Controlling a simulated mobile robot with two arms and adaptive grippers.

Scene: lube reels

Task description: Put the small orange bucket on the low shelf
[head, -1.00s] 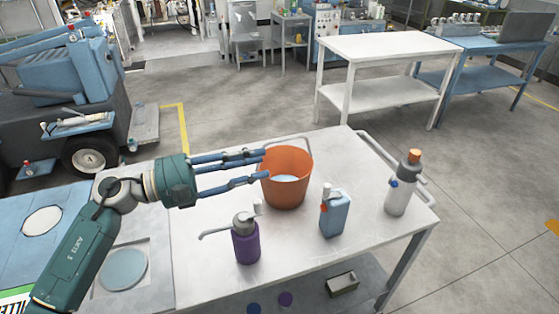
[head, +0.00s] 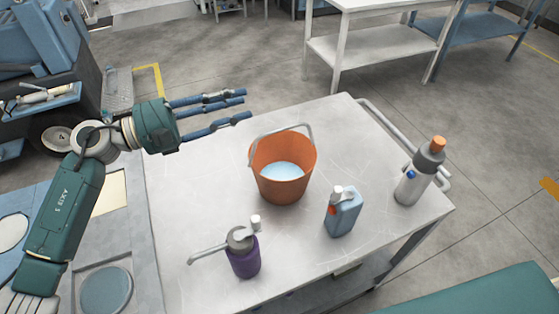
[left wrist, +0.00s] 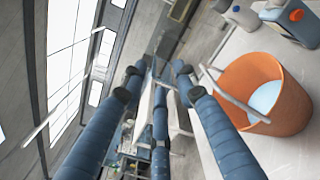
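The small orange bucket (head: 283,182) stands upright on the light metal cart top (head: 215,195), with pale blue inside and its grey handle raised. It shows at the right of the left wrist view (left wrist: 292,105). My left gripper (head: 245,105) is open and empty, behind and left of the bucket, its fingers spread and apart from it. A low shelf of the cart (head: 375,275) shows partly under the top. A white table behind has another low shelf (head: 385,52). My right gripper is out of view.
A purple pump bottle (head: 243,260), a blue jug (head: 343,214) and a grey bottle with an orange cap (head: 418,175) stand near the bucket. A rail (head: 395,130) edges the cart. Floor is open between cart and white table. My green arm part shows bottom right.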

